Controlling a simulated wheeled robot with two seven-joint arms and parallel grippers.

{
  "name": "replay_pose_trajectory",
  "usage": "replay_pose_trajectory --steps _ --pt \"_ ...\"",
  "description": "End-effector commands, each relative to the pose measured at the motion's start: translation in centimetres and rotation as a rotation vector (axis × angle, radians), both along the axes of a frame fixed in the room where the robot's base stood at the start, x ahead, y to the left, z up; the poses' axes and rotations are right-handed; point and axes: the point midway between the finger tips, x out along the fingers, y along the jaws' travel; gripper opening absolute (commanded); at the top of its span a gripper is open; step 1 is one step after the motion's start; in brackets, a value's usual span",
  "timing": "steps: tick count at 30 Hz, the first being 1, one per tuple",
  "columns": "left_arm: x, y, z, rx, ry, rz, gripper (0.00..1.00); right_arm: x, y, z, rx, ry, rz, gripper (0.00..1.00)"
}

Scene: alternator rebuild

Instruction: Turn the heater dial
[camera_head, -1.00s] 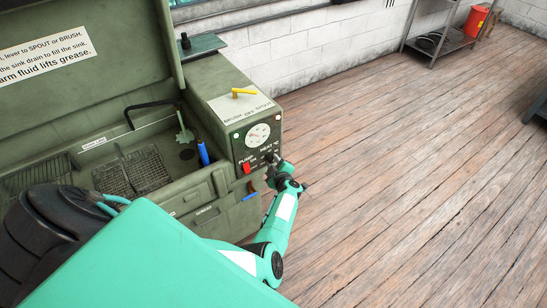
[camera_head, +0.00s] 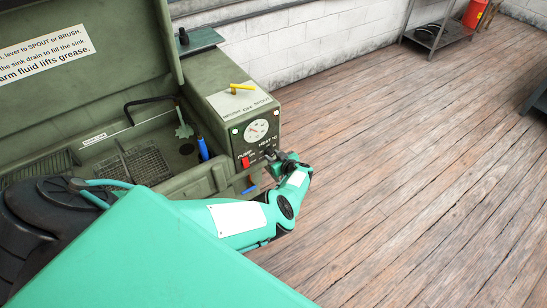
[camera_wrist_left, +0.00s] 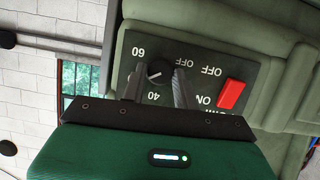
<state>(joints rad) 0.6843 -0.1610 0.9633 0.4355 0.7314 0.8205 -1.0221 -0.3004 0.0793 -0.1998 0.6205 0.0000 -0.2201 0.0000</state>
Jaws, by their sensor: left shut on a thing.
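The heater dial (camera_wrist_left: 158,72) is a small black knob with a pale pointer line on the dark control panel (camera_wrist_left: 207,64). In the left wrist view the panel appears upside down, with 40, 60 and OFF printed around the dial. My left gripper (camera_wrist_left: 157,88) has a finger on each side of the dial and is shut on it. In the head view my left gripper (camera_head: 271,156) is at the panel's lower right and hides the dial. My right gripper is not in view.
A red pump switch (camera_wrist_left: 232,94) sits beside the dial. A round gauge (camera_head: 256,130) is above, and a yellow lever (camera_head: 242,87) is on top of the green washer cabinet (camera_head: 205,75). A blue-handled thing (camera_head: 203,149) stands in the sink. Open wooden floor (camera_head: 400,180) lies right.

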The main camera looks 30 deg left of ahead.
Motion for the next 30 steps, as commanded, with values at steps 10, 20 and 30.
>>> replay_pose_trajectory --steps 10,20,30 --pt "0.19 0.2 0.22 0.022 0.042 0.0 0.07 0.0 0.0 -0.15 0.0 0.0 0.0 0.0" --pt "0.19 0.23 0.25 0.022 0.04 0.001 0.36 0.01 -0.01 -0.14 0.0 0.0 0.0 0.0" --pt "0.09 0.09 0.1 0.019 0.041 0.001 0.52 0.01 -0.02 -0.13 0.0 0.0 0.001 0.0"
